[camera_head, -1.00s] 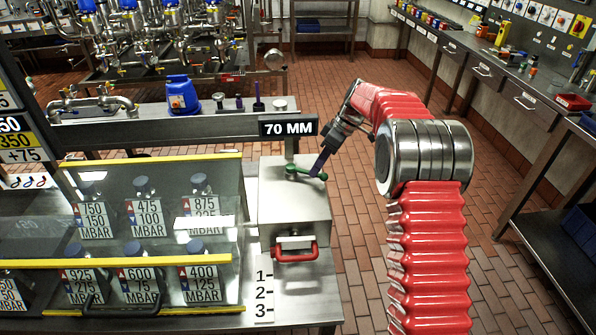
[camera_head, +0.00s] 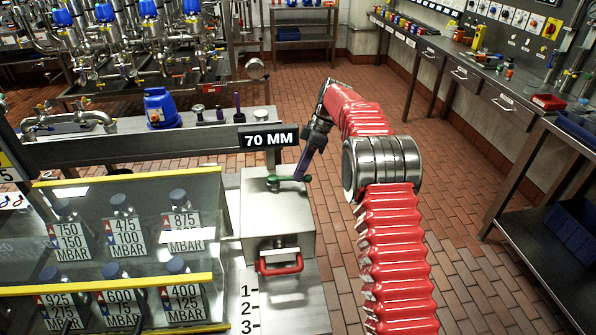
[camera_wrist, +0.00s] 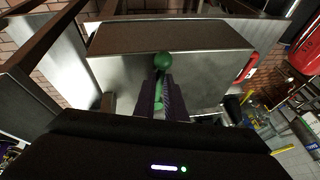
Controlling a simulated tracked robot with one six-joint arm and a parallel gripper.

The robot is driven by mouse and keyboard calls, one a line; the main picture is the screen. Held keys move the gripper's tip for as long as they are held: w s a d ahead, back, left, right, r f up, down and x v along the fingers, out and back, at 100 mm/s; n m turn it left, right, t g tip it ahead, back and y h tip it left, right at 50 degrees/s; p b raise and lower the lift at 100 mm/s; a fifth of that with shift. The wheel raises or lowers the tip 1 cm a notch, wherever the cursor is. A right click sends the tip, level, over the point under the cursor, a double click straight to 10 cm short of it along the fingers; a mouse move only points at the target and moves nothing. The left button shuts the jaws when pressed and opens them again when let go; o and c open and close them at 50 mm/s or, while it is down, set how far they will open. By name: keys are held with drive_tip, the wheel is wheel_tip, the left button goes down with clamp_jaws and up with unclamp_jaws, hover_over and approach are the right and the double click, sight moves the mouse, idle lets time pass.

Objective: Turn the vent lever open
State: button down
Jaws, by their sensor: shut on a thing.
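The vent lever (camera_head: 288,180) is green and sits on top of a steel box (camera_head: 278,212) below the "70 MM" sign (camera_head: 269,138). It points right from its hub. My gripper (camera_head: 302,173) comes down from the upper right and is shut on the lever's outer end. In the wrist view, the dark purple fingers (camera_wrist: 161,98) have the green lever between them, and its round green end (camera_wrist: 162,60) shows beyond the tips. The fingers hide part of the lever.
A red handle (camera_head: 280,264) is on the box's front. A glass-fronted rack (camera_head: 215,215) with labelled bottles stands left of the box. A blue container (camera_head: 160,108) and small tools stand on the shelf behind. The brick floor to the right is clear up to the workbench.

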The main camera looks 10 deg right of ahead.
drive_tip(key=shift+a+f, duration=0.15)
drive_tip(key=shift+a, duration=0.1)
drive_tip(key=c, duration=2)
unclamp_jaws()
drive_tip(key=shift+o, duration=0.9)
drive_tip(key=shift+d, duration=0.15)
drive_tip(key=v, duration=1.3)
drive_tip(key=shift+r, duration=0.3)
drive_tip(key=shift+d, duration=0.1)
drive_tip(key=shift+s, duration=0.1)
